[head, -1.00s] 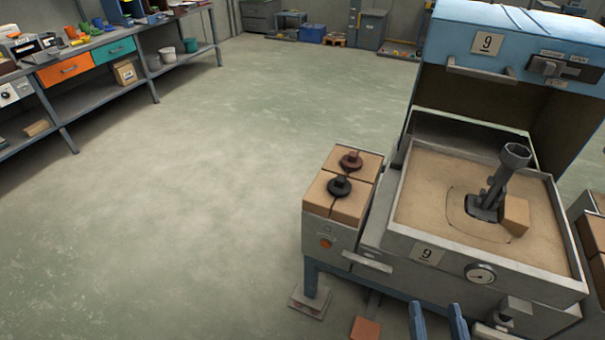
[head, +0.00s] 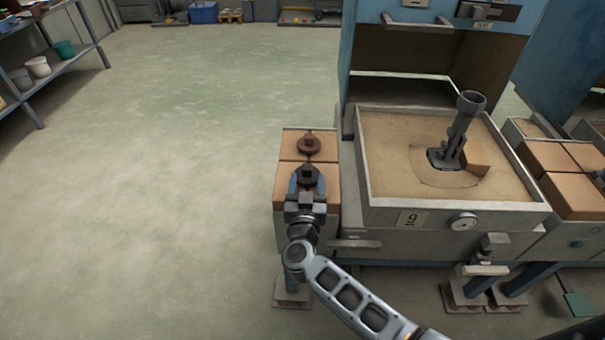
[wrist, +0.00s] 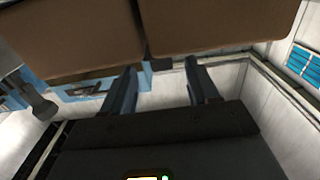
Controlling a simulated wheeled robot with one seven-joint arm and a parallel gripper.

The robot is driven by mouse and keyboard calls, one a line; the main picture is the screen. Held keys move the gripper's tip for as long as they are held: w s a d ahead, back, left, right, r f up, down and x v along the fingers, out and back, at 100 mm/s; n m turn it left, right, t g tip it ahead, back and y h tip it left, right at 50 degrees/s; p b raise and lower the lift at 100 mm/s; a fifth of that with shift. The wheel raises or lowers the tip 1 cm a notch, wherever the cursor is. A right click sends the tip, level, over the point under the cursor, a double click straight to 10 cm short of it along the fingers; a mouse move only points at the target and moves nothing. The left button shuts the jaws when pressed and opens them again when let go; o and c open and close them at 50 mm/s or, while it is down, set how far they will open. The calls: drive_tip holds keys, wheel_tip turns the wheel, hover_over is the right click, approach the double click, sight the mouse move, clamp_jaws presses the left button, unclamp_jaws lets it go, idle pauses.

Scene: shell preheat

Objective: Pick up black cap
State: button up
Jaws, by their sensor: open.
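The black cap (head: 306,173) sits on the tan blocks (head: 325,146) of the side stand in the head view, with a small knob on top. My gripper (head: 307,184) is open, its two blue fingers pointing towards the cap, one at each side of its near part in the picture. I cannot tell whether they touch it or are at its height. My gripper (wrist: 162,80) also shows open and empty in the wrist view, with tan blocks (wrist: 215,25) beyond the fingers. The cap is not visible there.
To the right stands a sand-filled box (head: 385,214) holding a grey upright tool (head: 461,125) and a tan block (head: 478,162). Open floor lies to the left.

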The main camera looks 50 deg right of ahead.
sight(307, 172)
drive_tip(key=x, duration=0.5)
drive_tip(key=shift+r, duration=0.15)
drive_tip(key=c, duration=1)
drive_tip(key=shift+r, duration=0.15)
drive_tip(key=shift+c, duration=0.2)
